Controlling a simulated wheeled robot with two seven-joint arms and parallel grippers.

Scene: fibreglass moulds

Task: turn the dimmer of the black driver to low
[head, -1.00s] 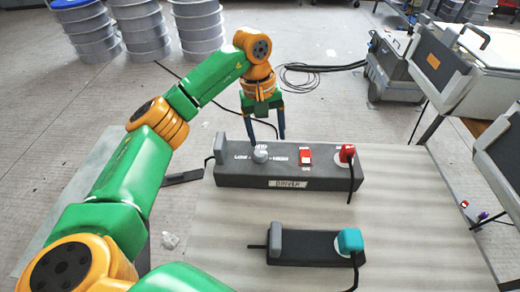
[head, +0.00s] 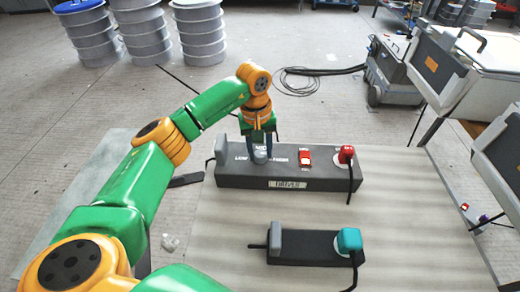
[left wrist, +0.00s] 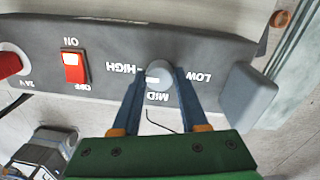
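The black driver (head: 230,180) is a long dark box on the bench, with a "DRIVER" label on its front. Its grey dimmer knob (left wrist: 159,74) has LOW, MID and HIGH printed around it. In the left wrist view, the knob's white mark points left, towards HIGH. My left gripper (head: 261,155) points down over the knob. Its two blue fingers (left wrist: 159,76) stand on either side of the knob, shut on it. In the head view the fingers partly hide the knob. My right gripper is not in view.
The driver also carries a red switch (head: 305,158) and a red plug (head: 346,154). A smaller black box (head: 305,246) with a teal plug (head: 348,239) lies nearer on the bench (head: 400,215). Grey cases (head: 440,65) stand at the right. Stacked drums (head: 145,35) stand behind.

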